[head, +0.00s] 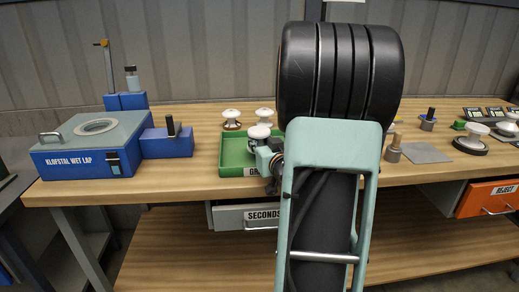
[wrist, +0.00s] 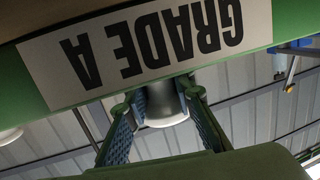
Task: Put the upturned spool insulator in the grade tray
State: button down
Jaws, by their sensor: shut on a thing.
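The green grade tray (head: 229,165) stands on the bench left of my arm. Its GRADE A label fills much of the wrist view, upside down, on the tray's green wall (wrist: 35,82). My gripper (head: 265,157) is at the tray's front right and is shut on a pale spool insulator. The held insulator (wrist: 164,108) shows between the two fingers in the wrist view, partly hidden by the tray wall. In the head view a white-topped insulator (head: 259,132) shows at the gripper, over the tray area. I cannot tell whether it touches the tray floor.
Two white insulators (head: 231,118) (head: 265,115) stand at the tray's back. A blue wet lap machine (head: 85,150) is at the left. A SECONDS drawer (head: 235,217) hangs below the bench, and an orange REJECT drawer (head: 490,197) is at the right. My arm hides the bench's middle.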

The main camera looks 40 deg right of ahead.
jog(key=shift+s+f, duration=0.1)
jog(key=shift+f, duration=0.8)
jog(key=shift+d, duration=0.1)
jog(key=shift+f+b, duration=0.25)
jog(key=shift+b, duration=0.1)
jog(key=c, duration=1.7)
grip_release()
jog(key=shift+o, duration=0.2)
jog(key=shift+r, duration=0.1)
